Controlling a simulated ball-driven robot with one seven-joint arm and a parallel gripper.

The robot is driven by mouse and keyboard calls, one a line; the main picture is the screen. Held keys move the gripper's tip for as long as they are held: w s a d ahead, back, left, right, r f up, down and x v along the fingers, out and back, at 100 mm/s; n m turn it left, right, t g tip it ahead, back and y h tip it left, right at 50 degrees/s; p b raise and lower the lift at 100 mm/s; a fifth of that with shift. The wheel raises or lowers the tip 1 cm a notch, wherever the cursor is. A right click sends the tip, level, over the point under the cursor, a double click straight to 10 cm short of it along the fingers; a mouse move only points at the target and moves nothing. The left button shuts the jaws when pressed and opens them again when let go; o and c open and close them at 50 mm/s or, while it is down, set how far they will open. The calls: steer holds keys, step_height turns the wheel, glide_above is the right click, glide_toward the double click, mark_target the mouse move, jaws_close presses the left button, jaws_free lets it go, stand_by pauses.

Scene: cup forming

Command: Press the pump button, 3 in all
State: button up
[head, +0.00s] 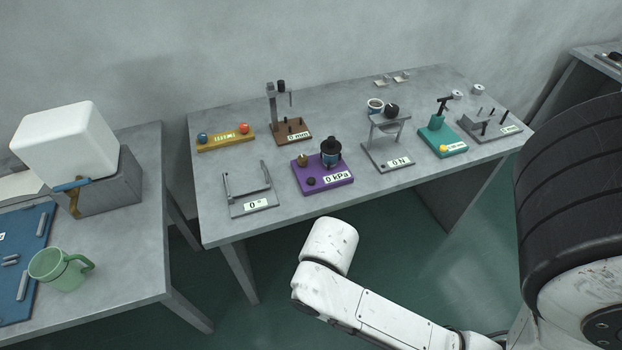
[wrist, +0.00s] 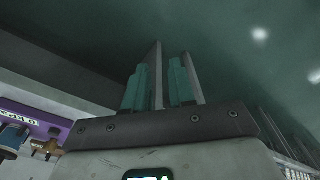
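A purple board (head: 338,187) labelled "0 kPa" lies near the front middle of the far table. It carries a blue cylinder (head: 330,160) with a black top, a brass knob (head: 303,159) and a low round black button (head: 310,181). I cannot tell for certain which part is the pump button. In the wrist view the purple board (wrist: 25,112) shows at the left edge, with part of the brass fitting (wrist: 46,149). My gripper (wrist: 168,75) has two fingers with teal pads, apart and empty, clear of the board. In the head view the gripper is hidden.
Left of the board stands a grey bracket (head: 250,190) labelled "0 °"; right of it a grey "0 N" stand (head: 388,157). Behind are a brown "mm" gauge (head: 293,131) and a yellow bar (head: 225,138). A teal device (head: 442,141) is further right. A green mug (head: 60,270) stands on the left table.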

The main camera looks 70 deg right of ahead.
jaws_close()
stand_by(1.2)
